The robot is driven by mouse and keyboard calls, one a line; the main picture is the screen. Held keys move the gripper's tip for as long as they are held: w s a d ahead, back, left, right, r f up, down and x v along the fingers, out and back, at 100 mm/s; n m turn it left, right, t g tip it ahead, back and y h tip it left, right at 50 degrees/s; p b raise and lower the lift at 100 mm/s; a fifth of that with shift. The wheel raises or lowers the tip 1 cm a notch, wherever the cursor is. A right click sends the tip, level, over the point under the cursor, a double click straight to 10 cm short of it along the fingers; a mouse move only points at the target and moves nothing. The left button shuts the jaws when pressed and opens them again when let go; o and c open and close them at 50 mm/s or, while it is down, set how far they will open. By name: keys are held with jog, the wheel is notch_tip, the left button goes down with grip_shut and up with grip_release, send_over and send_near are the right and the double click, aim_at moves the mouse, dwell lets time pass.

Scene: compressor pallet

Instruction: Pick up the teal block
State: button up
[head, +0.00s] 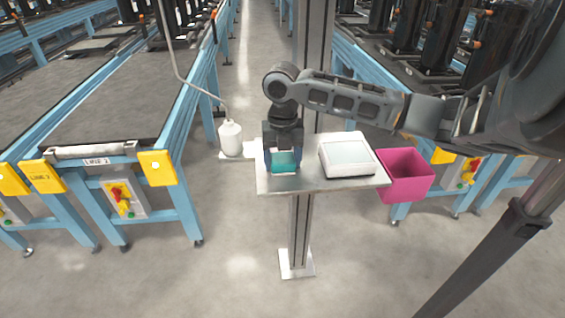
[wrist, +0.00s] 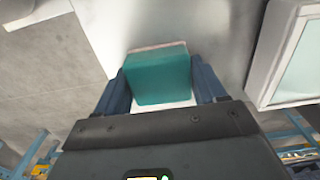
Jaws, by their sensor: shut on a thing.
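The teal block (head: 285,161) is at the left part of the small metal shelf on a post. In the wrist view the teal block (wrist: 158,76) sits between the two blue fingers. My gripper (head: 283,165) points down over the shelf and is shut on the block, one finger on each side. A white and pinkish edge shows around the block's far and near sides in the wrist view. I cannot tell whether the block touches what is under it.
A white device with a pale screen (head: 347,155) stands just right of the block on the shelf (head: 320,184). A pink bin (head: 405,176) hangs at the shelf's right. A white bottle (head: 231,138) stands at left. Blue-framed conveyors (head: 185,120) flank the aisle.

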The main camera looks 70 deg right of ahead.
aim_at(283, 157)
notch_tip(283, 157, up, 10)
jog(key=shift+r+b, duration=0.1)
jog(key=shift+b, duration=0.45)
